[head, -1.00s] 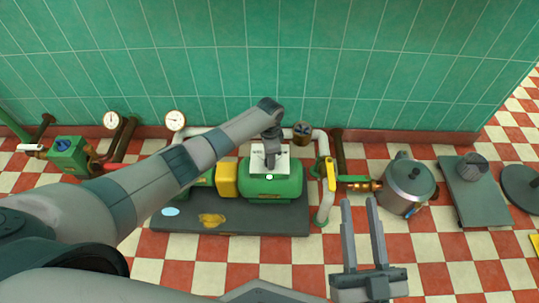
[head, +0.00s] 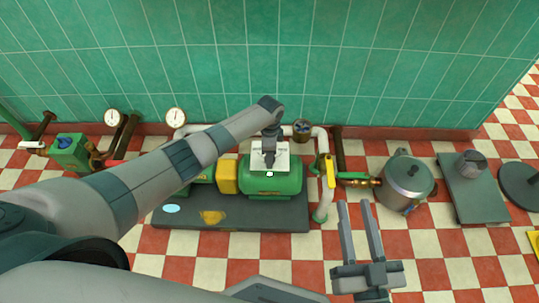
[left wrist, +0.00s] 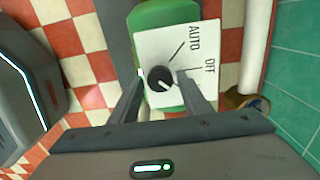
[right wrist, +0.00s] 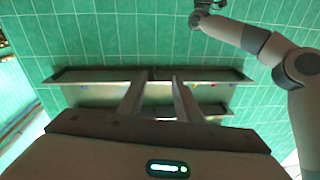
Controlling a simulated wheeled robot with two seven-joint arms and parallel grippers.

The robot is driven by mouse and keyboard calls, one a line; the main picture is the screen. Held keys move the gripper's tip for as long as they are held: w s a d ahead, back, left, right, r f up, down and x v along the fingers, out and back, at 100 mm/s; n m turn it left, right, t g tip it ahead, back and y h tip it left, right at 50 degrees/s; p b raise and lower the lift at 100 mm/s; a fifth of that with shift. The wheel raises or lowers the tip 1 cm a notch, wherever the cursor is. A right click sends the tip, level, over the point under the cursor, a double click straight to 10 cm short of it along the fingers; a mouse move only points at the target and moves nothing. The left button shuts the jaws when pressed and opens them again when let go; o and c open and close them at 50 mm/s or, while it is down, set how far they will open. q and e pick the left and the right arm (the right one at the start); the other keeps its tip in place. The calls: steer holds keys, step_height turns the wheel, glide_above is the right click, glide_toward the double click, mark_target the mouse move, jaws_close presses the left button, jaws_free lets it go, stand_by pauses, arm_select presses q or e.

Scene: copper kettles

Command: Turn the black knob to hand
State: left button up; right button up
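The black knob (left wrist: 158,78) sits on a white plate (left wrist: 190,45) marked AUTO and OFF. Its white pointer mark points to the lower right in the left wrist view, away from AUTO. No HAND label is readable; a finger covers part of the plate. My left gripper (left wrist: 161,76) has its fingers apart, one on each side of the knob, with small gaps visible. In the head view the left gripper (head: 269,160) is over the white plate on the green motor (head: 270,186), hiding the knob. My right gripper (head: 354,203) is open and empty, right of the motor.
The motor stands on a dark base (head: 270,217) by the tiled wall. A yellow valve lever (head: 330,172) and pipes are on its right, then a metal kettle (head: 408,180) and a grey scale (head: 473,200). Two gauges are at the left. The checkered floor in front is mostly clear.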

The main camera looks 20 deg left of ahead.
arm_select(q)
steer(key=shift+o, duration=0.3)
steer(key=shift+r, duration=0.1)
steer(key=shift+r, duration=0.35)
step_height(320, 180, up, 7)
steer(key=p, duration=0.2)
steer(key=shift+f+p, duration=0.15)
steer(key=shift+p, duration=0.15)
step_height(320, 180, up, 10)
steer(key=p, duration=0.2)
arm_select(e)
steer(key=s+d+f+g+h, duration=0.1)
steer(key=s+d+f+g, duration=0.1)
steer(key=f+g, duration=0.3)
steer(key=s+d+f+g+h, duration=0.2)
steer(key=s+d+f+g, duration=0.1)
steer(key=f, duration=0.6)
steer(key=shift+s+m+g, duration=0.3)
steer(key=shift+s+g, duration=0.05)
steer(key=shift+g, duration=0.55)
arm_select(q)
steer(key=shift+f, duration=0.1)
arm_select(e)
steer(key=shift+f, duration=0.1)
